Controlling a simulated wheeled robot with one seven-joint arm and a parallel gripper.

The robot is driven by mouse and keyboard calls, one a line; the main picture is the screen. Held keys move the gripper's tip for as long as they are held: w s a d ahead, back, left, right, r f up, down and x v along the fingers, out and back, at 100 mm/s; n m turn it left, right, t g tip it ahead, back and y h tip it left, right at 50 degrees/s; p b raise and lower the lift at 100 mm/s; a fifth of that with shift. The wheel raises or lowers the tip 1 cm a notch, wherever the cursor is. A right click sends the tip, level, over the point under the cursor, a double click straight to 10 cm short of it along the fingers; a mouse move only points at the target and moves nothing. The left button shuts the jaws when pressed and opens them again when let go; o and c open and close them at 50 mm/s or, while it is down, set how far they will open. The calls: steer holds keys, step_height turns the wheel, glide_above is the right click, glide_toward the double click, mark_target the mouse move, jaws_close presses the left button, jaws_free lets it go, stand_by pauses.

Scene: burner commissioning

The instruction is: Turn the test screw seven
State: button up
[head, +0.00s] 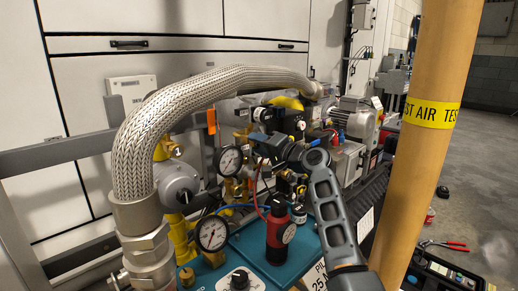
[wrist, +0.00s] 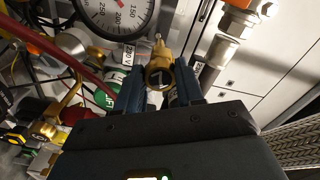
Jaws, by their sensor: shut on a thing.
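In the wrist view, a small brass screw fitting (wrist: 161,66) with a dark round face and a pale mark sits between the two blue fingers of my gripper (wrist: 158,76). The fingers are shut on it, one on each side. A small pale stem rises from its top. I cannot read a seven on it, so I cannot tell for sure that it is test screw seven. In the head view, my dark arm reaches in from the lower right, and my gripper is among the valves and gauges, its fingertips hidden.
A large dial gauge (wrist: 115,15) is close behind the fingers. In the head view a braided hose (head: 190,105) arches on the left. A red regulator (head: 280,228) and gauge (head: 212,233) stand below my arm. A tan post (head: 425,150) stands on the right.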

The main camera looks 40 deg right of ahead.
steer(key=shift+f+n, duration=0.15)
steer(key=shift+n, duration=0.15)
stand_by(0.4)
steer(key=o, duration=1)
steer(key=shift+o, duration=0.2)
steer(key=s+p, duration=0.2)
steer(key=s, duration=0.5)
steer(key=shift+s+d, duration=0.15)
steer(key=shift+s, duration=0.25)
